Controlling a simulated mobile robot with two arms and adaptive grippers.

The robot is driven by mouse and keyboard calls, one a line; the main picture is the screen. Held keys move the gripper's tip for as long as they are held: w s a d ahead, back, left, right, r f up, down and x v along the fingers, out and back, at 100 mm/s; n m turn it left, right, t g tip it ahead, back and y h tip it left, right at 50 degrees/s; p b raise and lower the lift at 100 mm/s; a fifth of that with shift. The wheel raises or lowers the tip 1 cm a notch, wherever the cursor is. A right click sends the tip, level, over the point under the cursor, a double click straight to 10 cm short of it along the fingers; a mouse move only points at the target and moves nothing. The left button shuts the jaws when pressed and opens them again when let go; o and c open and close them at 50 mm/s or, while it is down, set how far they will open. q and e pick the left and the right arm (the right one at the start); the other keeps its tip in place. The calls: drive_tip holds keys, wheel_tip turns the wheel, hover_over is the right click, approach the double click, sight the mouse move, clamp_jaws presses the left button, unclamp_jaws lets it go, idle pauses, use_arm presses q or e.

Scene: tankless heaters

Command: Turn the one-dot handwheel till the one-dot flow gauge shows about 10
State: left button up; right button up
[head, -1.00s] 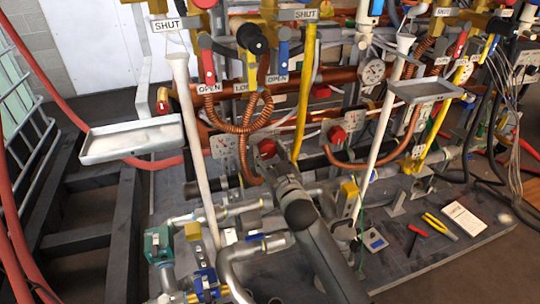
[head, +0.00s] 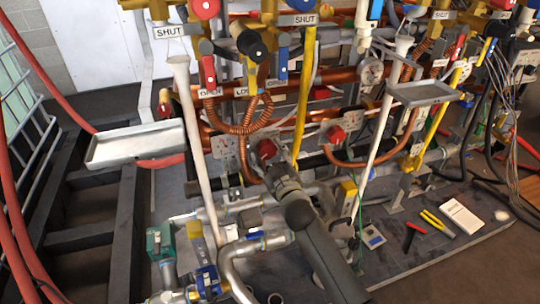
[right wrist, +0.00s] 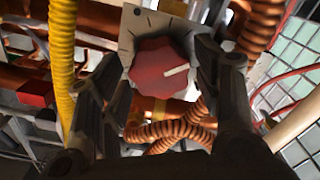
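A red handwheel (right wrist: 160,68) with a white pointer line sits on a pale plate (right wrist: 150,22) in the right wrist view. The plate has tick marks and one dark dot. My right gripper (right wrist: 160,58) is open, with one finger on each side of the handwheel; contact is not clear. In the head view my right gripper (head: 279,170) is in front of the red handwheel (head: 267,149), partly covering its plate. A round white gauge (head: 371,71) is at upper right; its dots and reading are too small to tell. My left gripper is not in view.
Another red handwheel (head: 336,134) is to the right. Copper hoses (head: 240,125) and a yellow pipe (head: 305,85) run close by. A grey tray (head: 135,146) is at left, another tray (head: 425,93) at right. Red-handled pliers (head: 412,235) lie on the base plate.

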drive_tip(key=v, duration=1.2)
idle(0.6)
